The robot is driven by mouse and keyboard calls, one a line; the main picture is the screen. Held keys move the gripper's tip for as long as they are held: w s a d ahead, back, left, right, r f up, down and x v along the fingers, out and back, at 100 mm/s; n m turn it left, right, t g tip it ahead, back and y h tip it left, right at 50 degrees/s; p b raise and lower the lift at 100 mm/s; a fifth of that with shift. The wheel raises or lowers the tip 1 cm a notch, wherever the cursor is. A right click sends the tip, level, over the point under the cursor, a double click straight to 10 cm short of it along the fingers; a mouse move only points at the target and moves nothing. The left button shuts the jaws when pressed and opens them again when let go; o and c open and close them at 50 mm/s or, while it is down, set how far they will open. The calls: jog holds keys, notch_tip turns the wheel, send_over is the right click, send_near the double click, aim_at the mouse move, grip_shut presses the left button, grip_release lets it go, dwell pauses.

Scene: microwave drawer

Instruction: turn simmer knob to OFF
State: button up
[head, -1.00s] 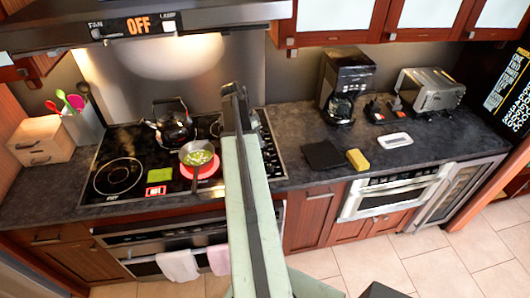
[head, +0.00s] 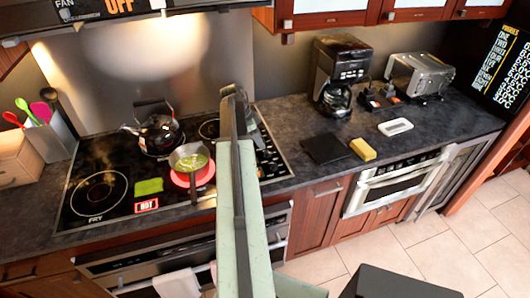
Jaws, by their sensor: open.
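The cooktop (head: 92,216) is black glass, with a column of small dark knobs (head: 269,160) along its right edge. My arm hides part of that column, and I cannot read which knob is the simmer one. A pan (head: 186,153) with green food sits on a burner glowing red (head: 206,176). My gripper (head: 236,97) is at the far end of my pale green arm, over the right part of the cooktop and left of the visible knobs. It is open; its fingertips are hard to make out, and I see nothing held. I cannot tell its height above the glass.
A kettle (head: 160,135) stands on the back burner. A green cloth (head: 149,187) lies near a lit HOT sign (head: 146,205). Right of the knobs are a dark board (head: 325,149), a yellow sponge (head: 363,149) and a coffee maker (head: 336,75). The hood (head: 205,3) hangs above.

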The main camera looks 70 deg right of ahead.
aim_at(267, 152)
jog(key=b+x, duration=0.7)
jog(key=x, duration=0.1)
jog(key=shift+r, duration=0.15)
grip_shut()
